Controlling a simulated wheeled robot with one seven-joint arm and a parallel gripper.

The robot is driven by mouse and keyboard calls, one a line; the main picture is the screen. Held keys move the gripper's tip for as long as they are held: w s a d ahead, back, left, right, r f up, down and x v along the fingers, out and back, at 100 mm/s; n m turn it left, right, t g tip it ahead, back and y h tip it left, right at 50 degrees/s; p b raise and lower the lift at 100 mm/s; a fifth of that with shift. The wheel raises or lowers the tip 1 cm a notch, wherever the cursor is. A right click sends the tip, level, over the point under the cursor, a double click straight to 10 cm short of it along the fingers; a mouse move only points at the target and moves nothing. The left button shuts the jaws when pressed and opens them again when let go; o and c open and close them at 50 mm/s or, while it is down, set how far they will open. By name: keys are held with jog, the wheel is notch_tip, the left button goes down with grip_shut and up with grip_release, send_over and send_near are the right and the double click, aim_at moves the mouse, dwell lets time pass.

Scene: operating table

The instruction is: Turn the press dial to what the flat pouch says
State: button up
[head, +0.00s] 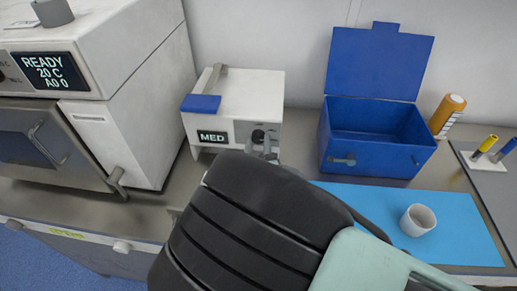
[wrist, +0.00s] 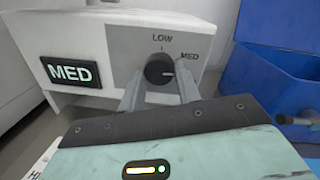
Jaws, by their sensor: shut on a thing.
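The press (head: 235,95) is a white box with a blue pad and a lever on top. Its display (wrist: 70,73) reads MED, also legible in the head view. The black dial (wrist: 158,66) sits on its front, with LOW printed above and MED at upper right. The dial's pale mark points roughly right. My gripper (wrist: 161,80) is shut on the dial, one finger on each side; in the head view my arm hides much of it. A white flat piece with dark print (wrist: 42,163) shows at the wrist view's lower left; I cannot tell if it is the pouch.
A sterilizer (head: 90,90) reading READY 20 C stands left of the press. An open blue box (head: 375,140) stands close on the right. A white cup (head: 418,220) stands on the blue mat (head: 465,225). An orange bottle (head: 446,115) is behind.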

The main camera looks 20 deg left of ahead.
jog(key=m+b, duration=0.2)
jog(key=m, duration=0.1)
jog(key=m+b, duration=0.1)
jog(key=m, duration=0.1)
jog(key=shift+a+f+b, duration=0.1)
jog(key=shift+f+b, duration=0.2)
jog(key=shift+b, duration=0.1)
jog(key=shift+r+m+t+b, duration=0.1)
jog(key=shift+m+t+b, duration=0.2)
jog(key=shift+m+b, duration=0.75)
jog(key=shift+s+m, duration=0.1)
jog(key=shift+m, duration=0.35)
jog(key=o, duration=1)
jog(key=shift+r, duration=0.1)
jog(key=shift+s, duration=0.1)
